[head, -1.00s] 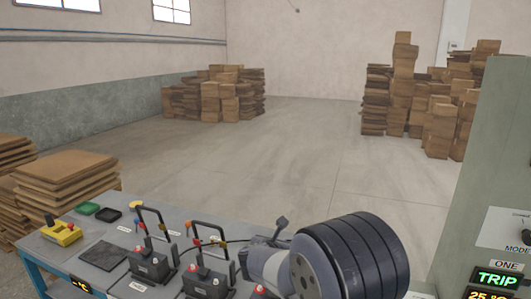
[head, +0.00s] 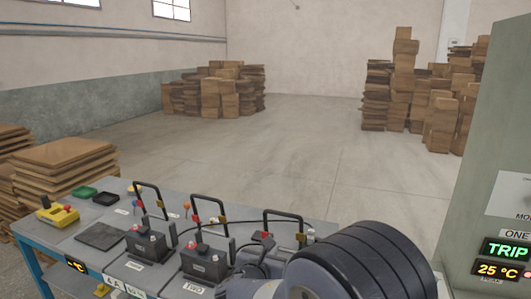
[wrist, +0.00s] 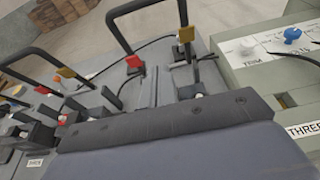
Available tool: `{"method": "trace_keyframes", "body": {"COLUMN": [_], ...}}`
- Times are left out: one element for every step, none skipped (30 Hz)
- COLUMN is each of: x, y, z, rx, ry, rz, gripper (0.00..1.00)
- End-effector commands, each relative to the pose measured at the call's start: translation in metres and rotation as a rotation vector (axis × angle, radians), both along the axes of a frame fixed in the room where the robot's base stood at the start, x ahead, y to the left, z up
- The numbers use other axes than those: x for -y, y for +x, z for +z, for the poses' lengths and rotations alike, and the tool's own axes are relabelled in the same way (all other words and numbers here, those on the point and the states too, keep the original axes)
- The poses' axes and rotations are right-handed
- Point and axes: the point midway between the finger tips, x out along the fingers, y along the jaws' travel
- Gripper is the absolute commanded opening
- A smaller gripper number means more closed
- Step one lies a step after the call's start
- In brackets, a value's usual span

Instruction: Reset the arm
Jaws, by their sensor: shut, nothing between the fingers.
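My arm crosses the lower right of the head view, its thick dark ribbed link (head: 360,262) in front of the bench. In the wrist view a dark-edged grey-blue part fills the bottom. Beyond it are black handles (wrist: 125,38) with red and yellow terminal blocks.
The bench (head: 60,250) holds black batteries (head: 205,262), a yellow box (head: 57,215), and green and black trays. A grey-green cabinet (head: 490,130) with a lit TRIP display (head: 506,249) stands close on the right.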

Motion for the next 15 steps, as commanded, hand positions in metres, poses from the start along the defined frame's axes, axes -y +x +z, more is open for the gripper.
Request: {"method": "trace_keyframes", "body": {"x": [-0.001,-0.002,-0.002,-0.002,-0.003,-0.003,-0.003,-0.003,-0.004,-0.005,-0.005,-0.005,-0.006,-0.006,-0.006], "y": [-0.002,-0.003,-0.004,-0.005,-0.006,-0.008,-0.008,-0.009,-0.010,-0.011,-0.012,-0.013,-0.014,-0.015,-0.016], "z": [-0.008,-0.009,-0.012,-0.013,-0.014,-0.016,-0.018,-0.019,-0.021,-0.022,-0.024,-0.026,-0.027,-0.029,-0.031], "rx": [0.016,0.024,0.035,0.043,0.052,0.064,0.072,0.081,0.092,0.100,0.109,0.120,0.128,0.137,0.148], "ry": [-0.006,-0.009,-0.013,-0.016,-0.021,-0.024,-0.026,-0.029,-0.034,-0.038,-0.040,-0.044,-0.047,-0.050,-0.055], "rz": [0.002,0.002,0.002,0.001,0.001,0.002,0.001,0.000,0.001,0.002,0.001,0.002,0.002,0.001,0.002], "gripper": [0.00,0.00,0.00,0.00,0.00,0.00,0.00,0.00,0.00,0.00,0.00,0.00,0.00,0.00,0.00]}}
